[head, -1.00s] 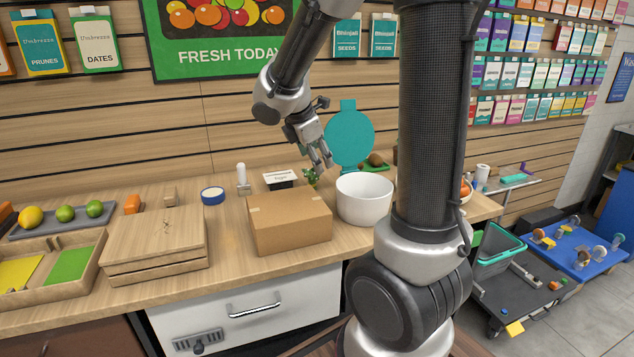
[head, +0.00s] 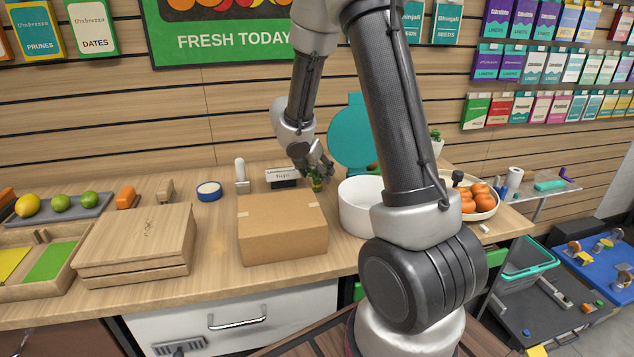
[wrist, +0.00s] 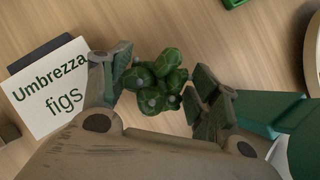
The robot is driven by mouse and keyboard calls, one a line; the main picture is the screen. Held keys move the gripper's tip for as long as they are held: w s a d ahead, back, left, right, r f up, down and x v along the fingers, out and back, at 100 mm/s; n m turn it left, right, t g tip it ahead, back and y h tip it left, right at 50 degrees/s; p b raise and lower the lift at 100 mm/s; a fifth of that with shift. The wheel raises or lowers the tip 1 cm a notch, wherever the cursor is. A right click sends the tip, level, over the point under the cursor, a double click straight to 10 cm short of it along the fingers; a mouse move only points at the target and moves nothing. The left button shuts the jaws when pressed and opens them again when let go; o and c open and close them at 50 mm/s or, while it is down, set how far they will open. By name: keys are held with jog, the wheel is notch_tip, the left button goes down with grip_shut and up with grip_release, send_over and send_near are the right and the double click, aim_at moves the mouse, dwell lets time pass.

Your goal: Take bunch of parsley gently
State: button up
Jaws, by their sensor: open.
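The bunch of parsley (wrist: 158,80) is a dark green cluster of rounded leaves. In the wrist view it lies between the two fingers of my gripper (wrist: 160,92), with a small gap visible on the right. My gripper is open around it; whether the left finger touches it I cannot tell. In the head view the parsley (head: 316,181) is a small green spot behind the cardboard box, and my gripper (head: 322,172) is right at it. Its lower part is hard to make out.
A white figs sign (wrist: 54,92) stands left of the parsley. The cardboard box (head: 283,232) is in front and the white bowl (head: 358,215) to the right. A teal round panel (head: 352,140) stands behind. A wooden box (head: 135,245) and fruit tray (head: 62,216) are farther left.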

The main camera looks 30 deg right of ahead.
jog(key=shift+d+f, duration=0.15)
jog(key=shift+f, duration=0.05)
jog(key=c, duration=0.8)
jog(key=shift+c, duration=0.2)
